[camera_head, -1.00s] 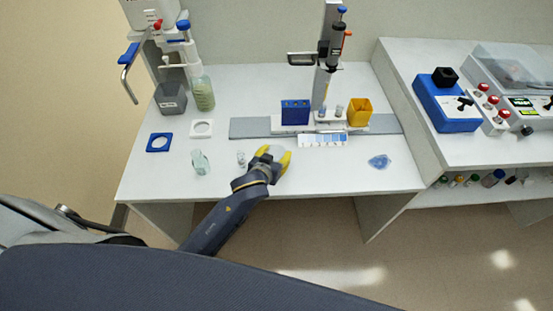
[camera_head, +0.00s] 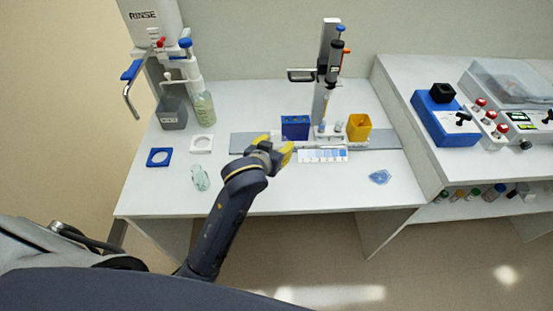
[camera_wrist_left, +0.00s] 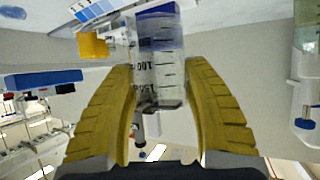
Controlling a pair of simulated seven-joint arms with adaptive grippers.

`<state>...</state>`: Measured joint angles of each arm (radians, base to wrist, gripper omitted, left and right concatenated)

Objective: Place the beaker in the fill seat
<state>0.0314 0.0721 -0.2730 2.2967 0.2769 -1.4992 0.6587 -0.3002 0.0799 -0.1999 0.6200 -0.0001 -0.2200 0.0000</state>
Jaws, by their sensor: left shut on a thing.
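My left gripper (camera_head: 273,150) has yellow fingers and is over the middle of the white table, in front of the blue block. In the left wrist view its fingers (camera_wrist_left: 165,115) are shut on the clear beaker (camera_wrist_left: 150,80), which has dark graduation marks. In the head view the gripper hides most of the beaker. I cannot tell which is the fill seat. My right gripper is not in view.
A clear glass vessel (camera_head: 200,178) stands left of the gripper. The rinse stand (camera_head: 160,60), grey bin (camera_head: 172,113) and green-tinted bottle (camera_head: 203,108) are at back left. A blue block (camera_head: 295,122), dispenser column (camera_head: 325,75) and yellow cup (camera_head: 359,127) stand behind.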

